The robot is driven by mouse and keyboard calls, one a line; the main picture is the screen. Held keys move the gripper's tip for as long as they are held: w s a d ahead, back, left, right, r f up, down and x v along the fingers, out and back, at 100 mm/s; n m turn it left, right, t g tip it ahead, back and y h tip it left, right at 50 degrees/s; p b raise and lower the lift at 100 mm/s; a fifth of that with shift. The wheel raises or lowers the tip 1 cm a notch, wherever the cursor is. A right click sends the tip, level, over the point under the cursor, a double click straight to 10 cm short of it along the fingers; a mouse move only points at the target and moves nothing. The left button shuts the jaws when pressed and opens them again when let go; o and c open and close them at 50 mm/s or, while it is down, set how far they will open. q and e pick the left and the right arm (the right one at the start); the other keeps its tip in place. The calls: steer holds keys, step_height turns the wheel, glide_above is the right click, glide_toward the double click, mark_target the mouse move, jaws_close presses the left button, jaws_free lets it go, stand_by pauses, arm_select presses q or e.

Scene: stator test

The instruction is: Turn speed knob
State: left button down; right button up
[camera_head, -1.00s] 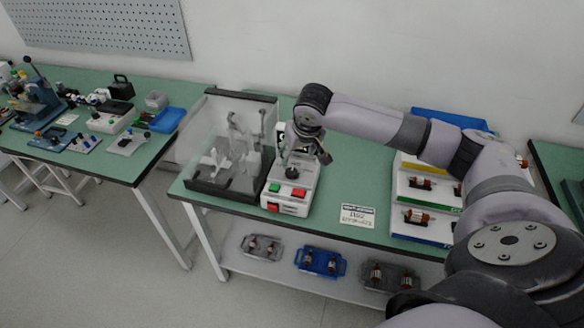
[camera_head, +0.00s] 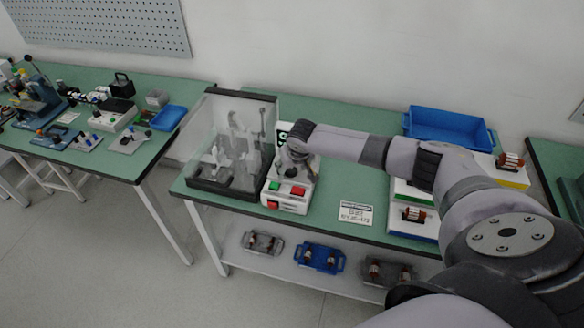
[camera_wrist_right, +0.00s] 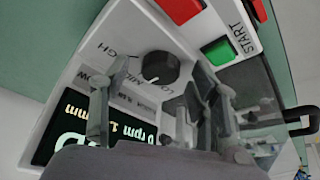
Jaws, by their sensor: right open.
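The speed knob (camera_wrist_right: 160,68) is a round black dial on a white control box, with "LOW", "MID" and "HIGH" marks around it in the right wrist view. My right gripper (camera_wrist_right: 160,95) is open, with one finger on each side of the knob in that view; I cannot tell whether it touches it. In the head view the control box (camera_head: 287,198) stands on the green table, and my right gripper (camera_head: 297,160) is over its upper part, hiding the knob. A lit display (camera_wrist_right: 75,125) lies beside the knob. My left gripper is not in view.
A clear-walled test enclosure (camera_head: 232,150) stands directly left of the box. A green START button (camera_wrist_right: 218,52) and a red button (camera_wrist_right: 183,10) are close to the knob. A blue bin (camera_head: 447,127) and a label card (camera_head: 355,214) are to the right.

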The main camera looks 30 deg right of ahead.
steer(key=c, duration=1.2)
steer(key=shift+o, duration=0.2)
